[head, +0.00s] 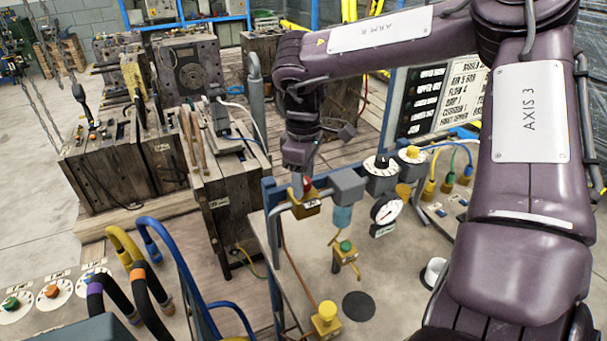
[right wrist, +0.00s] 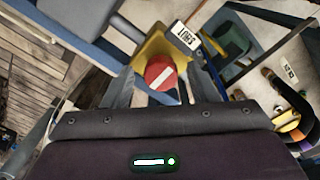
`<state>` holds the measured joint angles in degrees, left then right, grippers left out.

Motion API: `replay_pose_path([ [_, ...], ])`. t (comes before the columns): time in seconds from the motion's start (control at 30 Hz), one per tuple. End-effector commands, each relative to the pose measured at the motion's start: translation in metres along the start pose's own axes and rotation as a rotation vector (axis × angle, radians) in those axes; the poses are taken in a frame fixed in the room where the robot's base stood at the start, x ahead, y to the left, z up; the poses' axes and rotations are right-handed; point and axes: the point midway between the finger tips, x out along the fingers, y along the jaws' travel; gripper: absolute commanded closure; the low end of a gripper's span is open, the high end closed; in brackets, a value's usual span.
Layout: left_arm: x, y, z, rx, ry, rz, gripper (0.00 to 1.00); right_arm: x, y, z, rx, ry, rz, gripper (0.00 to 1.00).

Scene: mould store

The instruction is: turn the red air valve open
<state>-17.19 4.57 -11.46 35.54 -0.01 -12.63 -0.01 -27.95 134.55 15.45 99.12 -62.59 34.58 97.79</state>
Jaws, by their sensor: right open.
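The red air valve (head: 307,183) sits on a yellow body (head: 308,207) at the pipework of the bench, partly hidden by my gripper in the head view. In the right wrist view it is a round red knob (right wrist: 161,73) with a white diagonal bar, on a yellow mount (right wrist: 160,48). A small white label (right wrist: 184,38) is beside it. My right gripper (head: 298,186) comes down over the valve. In the right wrist view the jaws (right wrist: 160,86) are open, one finger on each side of the knob; I cannot tell if they touch it. My left gripper is not visible.
A pressure gauge (head: 386,210) and a grey pipe block (head: 347,187) are close right of the valve. Green (head: 346,246) and yellow (head: 327,312) knobs stand in front. Blue hoses (head: 180,262) rise at left. Heavy moulds (head: 105,165) stand behind on wooden decking.

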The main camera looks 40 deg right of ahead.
Motion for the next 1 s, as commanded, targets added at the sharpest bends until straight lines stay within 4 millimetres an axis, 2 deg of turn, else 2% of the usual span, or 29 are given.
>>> replay_pose_path([
  [0.1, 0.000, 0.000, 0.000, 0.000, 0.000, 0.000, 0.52, 0.000, 0.000, 0.000, 0.000, 0.000, 0.000, 0.47],
  [0.43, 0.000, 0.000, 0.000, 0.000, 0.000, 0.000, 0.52, 0.000, 0.000, 0.000, -0.001, 0.000, 0.000, 0.90],
  [0.77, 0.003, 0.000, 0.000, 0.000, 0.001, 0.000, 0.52, 0.001, 0.000, 0.000, -0.043, 0.000, 0.000, 0.91],
  [1.0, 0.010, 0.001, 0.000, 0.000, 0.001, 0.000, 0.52, 0.001, 0.000, 0.000, -0.186, 0.000, 0.002, 0.91],
])
